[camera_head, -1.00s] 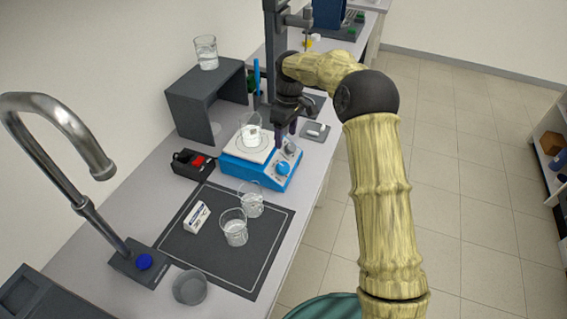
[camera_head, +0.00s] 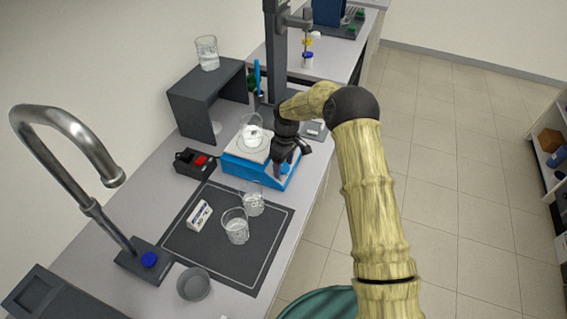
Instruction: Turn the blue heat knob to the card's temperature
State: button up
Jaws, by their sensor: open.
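A blue stirring hotplate (camera_head: 250,172) with a white top stands on the bench. A beaker (camera_head: 252,134) of clear liquid sits on its plate. The blue heat knob (camera_head: 284,169) is on the hotplate's front face and is mostly hidden behind my gripper. My gripper (camera_head: 284,168) points down at the front of the hotplate, its fingers open around or just in front of the knob; I cannot tell whether they touch it. A small white card block (camera_head: 199,215) with dark print stands on the dark mat; its print is too small to read.
Two beakers (camera_head: 236,229) stand on the dark mat (camera_head: 228,268) in front of the hotplate. A black box with a red switch (camera_head: 196,163) is left of it. A grey shelf (camera_head: 196,112) and a dark stand column (camera_head: 275,55) rise behind. A tap (camera_head: 75,135) arches at left.

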jog(key=shift+c, duration=0.2)
jog(key=c, duration=0.9)
jog(key=shift+c, duration=0.2)
jog(key=shift+w+m, duration=0.1)
jog(key=shift+m, duration=0.3)
jog(key=shift+w+d+g, duration=0.1)
jog(key=shift+g, duration=0.3)
jog(key=m+g+y+b, duration=0.1)
jog(key=m, duration=0.2)
jog(key=shift+y, duration=0.4)
jog(key=shift+w+d+m+g+y+b, duration=0.1)
jog(key=shift+m+g+y+b, duration=0.3)
jog(key=shift+m, duration=0.55)
jog(key=shift+d+m+g+y+b, duration=0.1)
jog(key=shift+m+g+y+b, duration=0.25)
jog(key=shift+m, duration=0.6)
jog(key=shift+y, duration=0.25)
